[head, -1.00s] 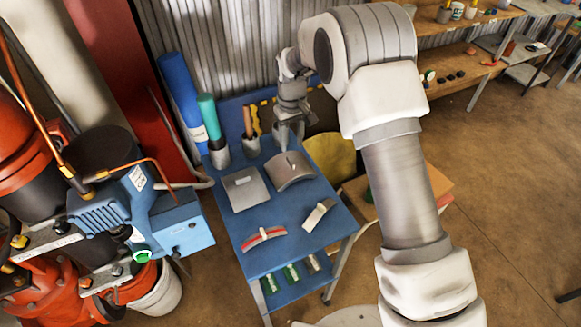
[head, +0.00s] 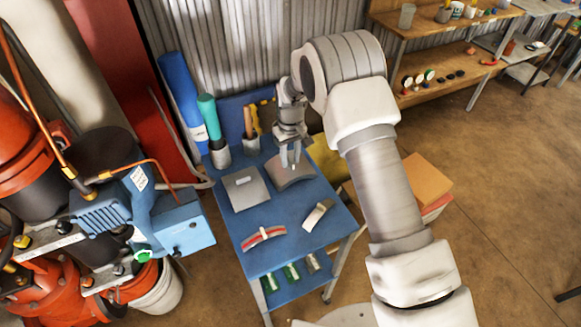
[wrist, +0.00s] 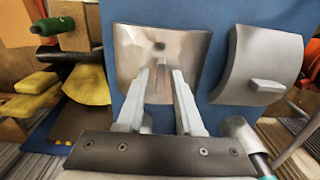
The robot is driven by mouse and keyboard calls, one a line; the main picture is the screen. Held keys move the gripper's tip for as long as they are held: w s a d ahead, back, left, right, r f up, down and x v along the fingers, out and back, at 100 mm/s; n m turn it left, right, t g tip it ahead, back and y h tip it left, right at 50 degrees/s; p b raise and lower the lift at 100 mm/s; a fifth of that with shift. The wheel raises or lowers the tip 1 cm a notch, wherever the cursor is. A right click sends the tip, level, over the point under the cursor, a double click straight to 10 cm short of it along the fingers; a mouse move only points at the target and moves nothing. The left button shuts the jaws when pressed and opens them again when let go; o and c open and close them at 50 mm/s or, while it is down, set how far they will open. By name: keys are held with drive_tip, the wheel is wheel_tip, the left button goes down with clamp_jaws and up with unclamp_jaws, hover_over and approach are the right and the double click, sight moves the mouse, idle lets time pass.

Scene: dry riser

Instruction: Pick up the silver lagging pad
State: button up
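The silver lagging pad (head: 285,177) looks like the curved, shiny grey sheet on the blue table top, at its back right. In the wrist view this pad (wrist: 185,45) is in the middle, with a creased, reflective surface and a dark spot. My gripper (head: 291,165) points down over it, with its fingers apart. In the wrist view the fingertips of my gripper (wrist: 160,73) lie across the pad's middle, and a narrow raised strip shows between them. I cannot tell whether the fingers touch it.
A grey pad with a tab (head: 246,194) lies just left; it also shows in the wrist view (wrist: 268,55). A red-and-white curved piece (head: 264,238) and a cream curved piece (head: 318,215) lie nearer. Holders with a green roll (head: 209,115) and tools stand behind. Blue machinery (head: 180,222) stands left.

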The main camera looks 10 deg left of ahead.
clamp_jaws()
drive_tip(key=shift+r, duration=0.15)
